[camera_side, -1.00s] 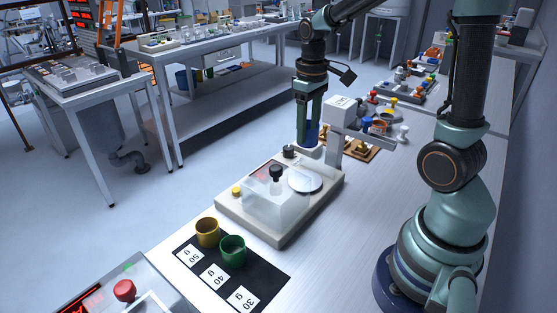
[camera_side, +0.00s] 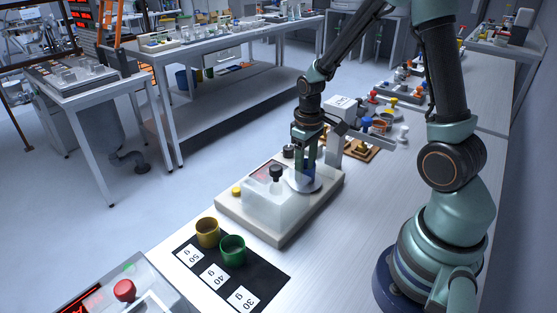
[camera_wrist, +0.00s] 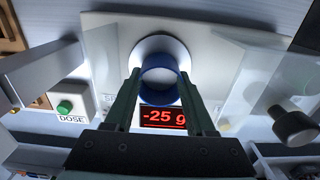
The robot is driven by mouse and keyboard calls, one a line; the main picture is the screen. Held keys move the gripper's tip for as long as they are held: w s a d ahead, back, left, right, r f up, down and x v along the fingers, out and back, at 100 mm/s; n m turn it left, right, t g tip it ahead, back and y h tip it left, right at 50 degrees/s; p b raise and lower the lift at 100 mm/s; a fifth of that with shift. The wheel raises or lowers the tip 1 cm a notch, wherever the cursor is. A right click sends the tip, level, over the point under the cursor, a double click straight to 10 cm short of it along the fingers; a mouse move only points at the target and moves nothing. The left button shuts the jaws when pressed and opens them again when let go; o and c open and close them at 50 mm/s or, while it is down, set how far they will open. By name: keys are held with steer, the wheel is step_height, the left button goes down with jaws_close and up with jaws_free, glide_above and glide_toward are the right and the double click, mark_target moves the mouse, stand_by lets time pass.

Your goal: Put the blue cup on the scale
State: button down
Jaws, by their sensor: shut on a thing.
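The blue cup (camera_wrist: 181,79) is between the two fingers of my gripper (camera_wrist: 158,88) in the wrist view, and the fingers are shut on its sides. The round white scale pan (camera_wrist: 158,43) shows around and behind the cup. In the side view my gripper (camera_side: 304,174) is down at the scale pan (camera_side: 313,187), and the fingers mostly hide the cup. I cannot tell whether the cup touches the pan.
A clear draft shield (camera_side: 268,207) with a black knob stands beside the pan. A dispenser (camera_side: 345,112) rises behind it. A green DOSE button (camera_wrist: 65,106) shows at left in the wrist view.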

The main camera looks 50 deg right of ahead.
steer(key=shift+f, duration=0.15)
steer(key=shift+c, duration=1.2)
jaws_free()
step_height(320, 180, up, 12)
steer(key=f, duration=0.1)
steer(key=s+a+r+t, duration=0.5)
steer(key=a+r, duration=0.3)
steer(key=a, duration=0.2)
steer(key=shift+s+t, duration=0.25)
steer(key=shift+t, duration=0.05)
steer(key=shift+r, duration=0.1)
